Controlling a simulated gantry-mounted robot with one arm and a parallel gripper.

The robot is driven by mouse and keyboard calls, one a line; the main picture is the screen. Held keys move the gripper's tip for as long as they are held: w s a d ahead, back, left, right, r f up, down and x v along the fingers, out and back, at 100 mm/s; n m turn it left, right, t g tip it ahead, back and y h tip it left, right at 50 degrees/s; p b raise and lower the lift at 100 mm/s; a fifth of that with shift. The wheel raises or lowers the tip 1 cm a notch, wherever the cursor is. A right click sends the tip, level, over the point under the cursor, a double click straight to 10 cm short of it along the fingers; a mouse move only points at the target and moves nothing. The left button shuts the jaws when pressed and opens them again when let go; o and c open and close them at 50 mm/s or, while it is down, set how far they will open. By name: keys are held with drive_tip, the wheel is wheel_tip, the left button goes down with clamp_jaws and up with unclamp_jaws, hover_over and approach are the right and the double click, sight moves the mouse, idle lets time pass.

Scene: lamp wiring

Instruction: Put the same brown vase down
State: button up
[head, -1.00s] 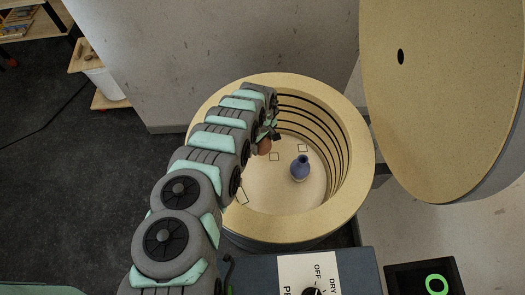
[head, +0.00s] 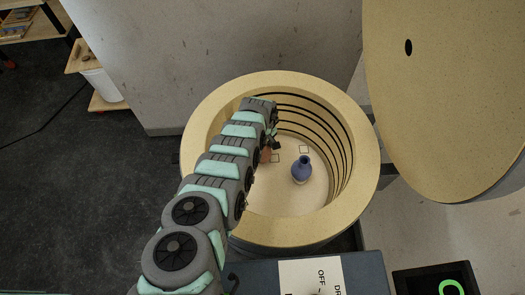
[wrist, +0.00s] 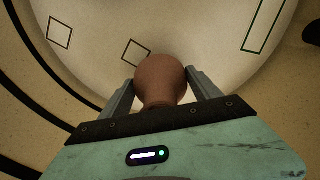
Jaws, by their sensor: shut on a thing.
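The brown vase (head: 266,156) is inside the round kiln (head: 357,165), near its left inner wall and partly hidden by my arm in the head view. My gripper (wrist: 161,90) is shut on the brown vase (wrist: 160,76), with one finger on each side of its body. The vase's rounded end faces the kiln floor (wrist: 205,45). I cannot tell whether it touches the floor. A blue vase (head: 301,172) stands upright on the floor, to the right of the brown one.
Thin square outlines mark the kiln floor, one (wrist: 136,53) close to the brown vase and another (wrist: 59,32) to its left. The kiln wall with dark coils (head: 320,135) surrounds my gripper. The round lid (head: 445,100) is swung open at the right.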

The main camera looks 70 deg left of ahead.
drive_tip(key=o, duration=1.8)
drive_tip(key=shift+f, duration=0.1)
drive_tip(key=shift+o, duration=0.2)
wheel_tip(320, 180, up, 11)
drive_tip(key=p, duration=0.5)
drive_tip(key=shift+f, duration=0.15)
drive_tip(key=shift+r+p, duration=0.35)
drive_tip(key=shift+r, duration=0.45)
